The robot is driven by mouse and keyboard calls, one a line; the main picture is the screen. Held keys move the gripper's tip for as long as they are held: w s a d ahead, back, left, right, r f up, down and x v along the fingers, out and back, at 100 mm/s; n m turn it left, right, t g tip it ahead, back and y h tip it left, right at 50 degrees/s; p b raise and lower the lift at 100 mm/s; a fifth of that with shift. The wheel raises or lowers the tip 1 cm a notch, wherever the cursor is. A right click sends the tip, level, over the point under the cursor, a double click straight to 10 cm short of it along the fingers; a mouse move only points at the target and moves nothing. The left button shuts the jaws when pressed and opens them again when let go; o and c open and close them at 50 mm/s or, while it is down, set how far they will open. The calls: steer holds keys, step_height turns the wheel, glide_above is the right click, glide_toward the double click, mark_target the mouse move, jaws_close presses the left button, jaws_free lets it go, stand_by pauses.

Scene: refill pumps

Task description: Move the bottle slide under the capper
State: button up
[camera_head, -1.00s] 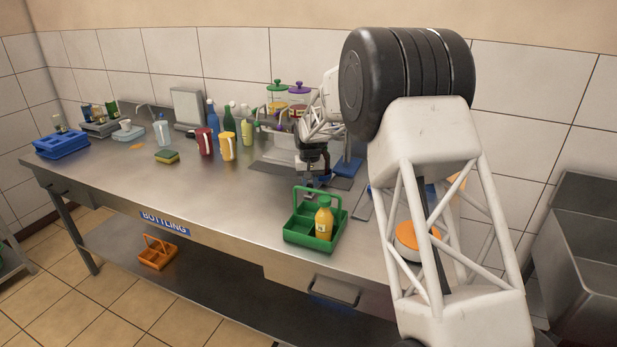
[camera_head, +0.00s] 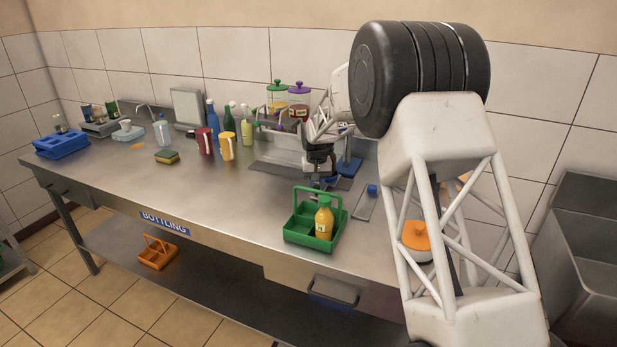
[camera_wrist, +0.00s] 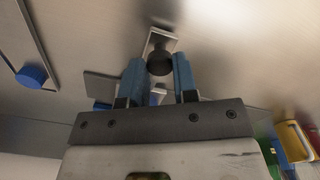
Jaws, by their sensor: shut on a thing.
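My gripper (camera_wrist: 160,78) has its two blue fingers shut on a dark round knob (camera_wrist: 159,63). The knob stands on a narrow light metal plate (camera_wrist: 166,40), which seems to be part of the bottle slide. In the head view my gripper (camera_head: 320,178) is low over the right part of the bench, behind the green carrier. A blue stand (camera_head: 349,166), perhaps the capper, is just right of it. My arm hides part of this area, and I cannot tell whether a bottle is on the slide.
The green carrier (camera_head: 296,238) with a yellow bottle (camera_head: 324,222) stands at the front edge. A blue knob (camera_head: 372,190) on a flat rail (camera_head: 364,208) is to the right. Cups, bottles and dispensers stand behind on the left. The bench's middle front is clear.

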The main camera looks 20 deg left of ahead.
steer(key=shift+d, duration=1.75)
steer(key=o, duration=0.9)
steer(key=shift+c, duration=0.2)
steer(key=shift+r, duration=0.1)
step_height(320, 180, up, 8)
